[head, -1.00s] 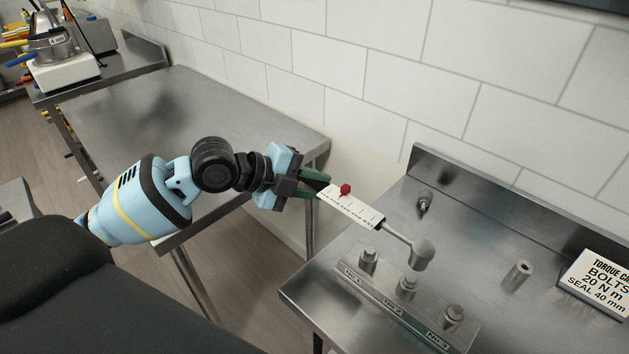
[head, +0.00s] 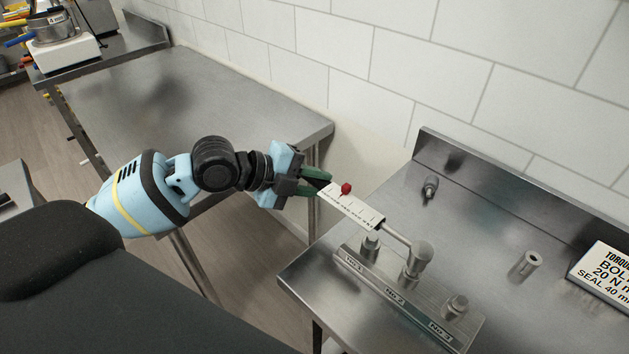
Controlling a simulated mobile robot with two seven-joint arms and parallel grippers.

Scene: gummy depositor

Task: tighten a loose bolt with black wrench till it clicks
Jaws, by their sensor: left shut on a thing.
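My left gripper (head: 318,184) is shut on the handle end of a torque wrench. The wrench (head: 352,206) has a white scale plate, a red knob, a grey metal shaft and a round grey head (head: 421,256). The fingers hide most of the handle. The head overlaps the top of the No.2 bolt (head: 409,279) from behind; I cannot tell whether it touches. The No.1 bolt (head: 370,246) stands left of it, partly under the shaft in view, and the No.3 bolt (head: 456,306) stands right. All three stand on a labelled steel block (head: 385,292). My right gripper is not in view.
The steel bench (head: 480,235) has a raised back edge. On it lie a small dark-tipped metal part (head: 429,187), an upright hollow metal cylinder (head: 527,265) and a torque sign (head: 603,277) at right. An empty steel table (head: 190,100) stands at left, with a gap between them.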

